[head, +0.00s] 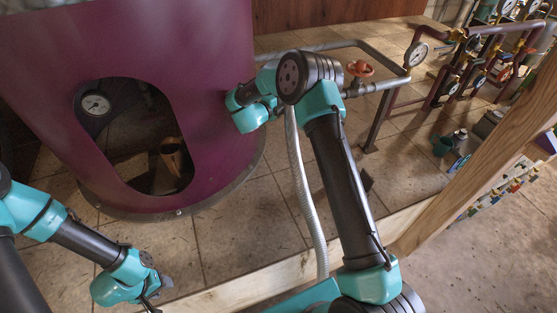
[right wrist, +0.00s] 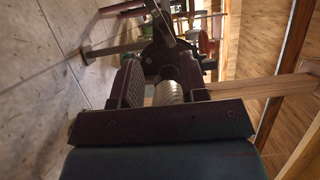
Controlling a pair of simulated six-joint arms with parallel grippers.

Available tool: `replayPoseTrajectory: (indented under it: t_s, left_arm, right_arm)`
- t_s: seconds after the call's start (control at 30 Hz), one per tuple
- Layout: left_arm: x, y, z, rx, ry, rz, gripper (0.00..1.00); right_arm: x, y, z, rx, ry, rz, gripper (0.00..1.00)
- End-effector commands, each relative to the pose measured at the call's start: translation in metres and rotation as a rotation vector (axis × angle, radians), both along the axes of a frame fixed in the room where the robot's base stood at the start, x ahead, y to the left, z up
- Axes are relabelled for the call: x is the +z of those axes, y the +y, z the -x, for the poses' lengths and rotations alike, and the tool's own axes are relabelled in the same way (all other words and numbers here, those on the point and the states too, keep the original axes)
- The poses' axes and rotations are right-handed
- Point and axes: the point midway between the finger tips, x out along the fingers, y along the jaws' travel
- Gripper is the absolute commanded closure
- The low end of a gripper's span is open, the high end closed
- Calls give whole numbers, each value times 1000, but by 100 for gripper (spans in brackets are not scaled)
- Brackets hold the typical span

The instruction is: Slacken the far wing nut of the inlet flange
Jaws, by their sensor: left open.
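The wing nuts and the inlet flange cannot be made out; my right arm covers the upper end of a ribbed grey hose (head: 306,190) in the head view. My right wrist (head: 250,110) is beside the purple vessel (head: 215,60), its fingertips hidden there. In the right wrist view my right gripper's dark fingers (right wrist: 160,75) stand beside the hose (right wrist: 168,92), with dark metal parts just beyond; whether they grip anything is unclear. My left gripper (head: 152,303) is open at the bottom left, low and apart from the vessel, partly cut off by the frame edge.
The vessel has an opening with a round gauge (head: 96,103) behind it. A grey pipe with an orange handwheel (head: 359,69) runs right of my right arm. Gauges and pipes (head: 470,65) stand at the upper right. A wooden beam (head: 480,150) crosses the right side.

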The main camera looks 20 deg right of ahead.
Motion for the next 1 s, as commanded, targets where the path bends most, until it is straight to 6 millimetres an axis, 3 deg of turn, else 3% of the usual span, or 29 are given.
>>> replayPoseTrajectory:
  t_s: [0.47, 1.0]
  left_arm:
    - [0, 0, 0, 0, 0, 0, 57]
    - [0, 0, 0, 0, 0, 0, 57]
  right_arm:
    - [-73, 11, 8, 388, 370, 54, 60]
    - [-143, 38, 43, 753, 709, 94, 60]
